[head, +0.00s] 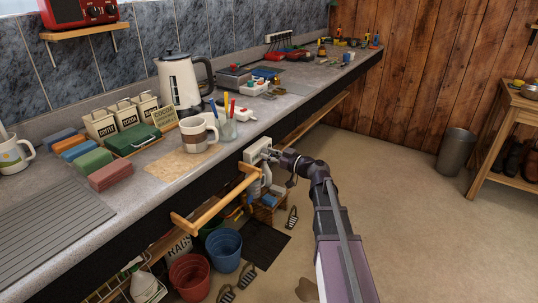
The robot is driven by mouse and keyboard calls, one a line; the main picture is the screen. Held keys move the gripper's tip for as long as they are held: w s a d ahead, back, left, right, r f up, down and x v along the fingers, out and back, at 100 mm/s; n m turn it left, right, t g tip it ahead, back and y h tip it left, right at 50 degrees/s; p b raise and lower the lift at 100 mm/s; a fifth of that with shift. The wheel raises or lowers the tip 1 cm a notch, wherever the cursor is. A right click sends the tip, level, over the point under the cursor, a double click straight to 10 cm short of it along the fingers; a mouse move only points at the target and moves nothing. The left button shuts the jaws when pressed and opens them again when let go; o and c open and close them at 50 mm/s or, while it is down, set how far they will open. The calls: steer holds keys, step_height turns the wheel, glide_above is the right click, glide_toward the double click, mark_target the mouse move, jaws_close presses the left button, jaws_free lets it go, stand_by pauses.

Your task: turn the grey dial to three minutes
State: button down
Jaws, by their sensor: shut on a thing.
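A cream box (251,151) is fixed on the front edge of the grey counter (225,150), near the middle of the head view. The grey dial (266,154) is on the face of this box and shows only as a small bit between my fingers. My gripper (271,156) reaches in from the right, level with the box, and is shut on the dial. The fingers and wrist hide most of the dial, so its pointer and any minute marks cannot be read.
A wooden rail (215,205) sticks out from the counter front just left of my gripper. A blue bucket (223,249) and a red bucket (189,278) stand below.

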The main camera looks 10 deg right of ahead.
steer(key=shift+m, duration=0.3)
steer(key=m, duration=0.4)
steer(key=shift+w, duration=0.1)
steer(key=m, duration=0.4)
steer(key=shift+m, duration=0.3)
steer(key=m, duration=0.4)
steer(key=shift+d+f+m, duration=0.1)
steer(key=shift+m, duration=0.2)
steer(key=m, duration=0.4)
steer(key=shift+f+m+b, duration=0.2)
steer(key=shift+m+b, duration=0.1)
steer(key=shift+m, duration=8.7)
